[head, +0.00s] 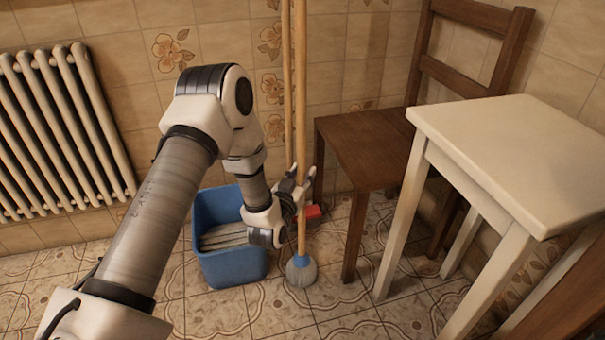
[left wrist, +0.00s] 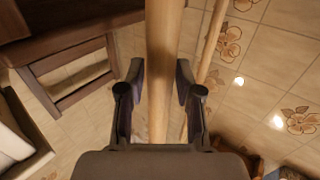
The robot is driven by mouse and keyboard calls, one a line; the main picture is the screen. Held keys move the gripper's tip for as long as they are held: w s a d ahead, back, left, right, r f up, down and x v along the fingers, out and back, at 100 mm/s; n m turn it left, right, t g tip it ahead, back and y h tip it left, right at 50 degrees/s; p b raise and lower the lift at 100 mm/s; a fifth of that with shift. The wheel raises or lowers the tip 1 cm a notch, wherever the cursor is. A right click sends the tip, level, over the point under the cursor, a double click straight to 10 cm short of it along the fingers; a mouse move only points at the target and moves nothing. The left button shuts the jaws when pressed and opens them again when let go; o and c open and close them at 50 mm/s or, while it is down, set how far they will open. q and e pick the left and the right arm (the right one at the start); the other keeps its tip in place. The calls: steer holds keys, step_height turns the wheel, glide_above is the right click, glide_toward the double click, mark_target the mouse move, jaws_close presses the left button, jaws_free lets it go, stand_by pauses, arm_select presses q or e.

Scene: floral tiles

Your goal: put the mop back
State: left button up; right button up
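The mop (head: 301,120) has a long wooden handle and a blue-and-grey head (head: 301,271). It stands nearly upright, its head at floor level in front of the bucket's right side. My left gripper (head: 301,192) is around the lower handle. In the left wrist view the handle (left wrist: 163,60) runs between the two fingers (left wrist: 162,80), which appear closed in on it from both sides. My right gripper is in neither view.
A blue bucket (head: 234,270) stands left of the mop. A second wooden pole (head: 287,70) is behind the handle, against the tiled wall. A small red object (head: 314,212) lies behind. A brown chair (head: 365,150) and white table (head: 520,140) crowd the right; a radiator (head: 60,130) is left.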

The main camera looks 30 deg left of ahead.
arm_select(q)
steer(key=shift+r, duration=0.2)
steer(key=p+v, duration=0.3)
steer(key=v, duration=0.8)
steer(key=s+d+f+m+g+h, duration=0.1)
steer(key=s+d+f+g, duration=0.25)
steer(key=s+f, duration=0.2)
steer(key=s+d+f+g+h, duration=0.2)
steer(key=s+d+f+g, duration=0.1)
steer(key=s+f+g, duration=0.3)
steer(key=s+d+f+m+g+h, duration=0.1)
steer(key=s+d+f+g, duration=0.25)
steer(key=f, duration=0.45)
steer(key=s+d+f+g, duration=0.1)
steer(key=s+g, duration=0.3)
steer(key=s, duration=0.7)
steer(key=shift+s+d+f+g, duration=0.3)
steer(key=shift+s+f, duration=0.05)
steer(key=shift+f, duration=0.15)
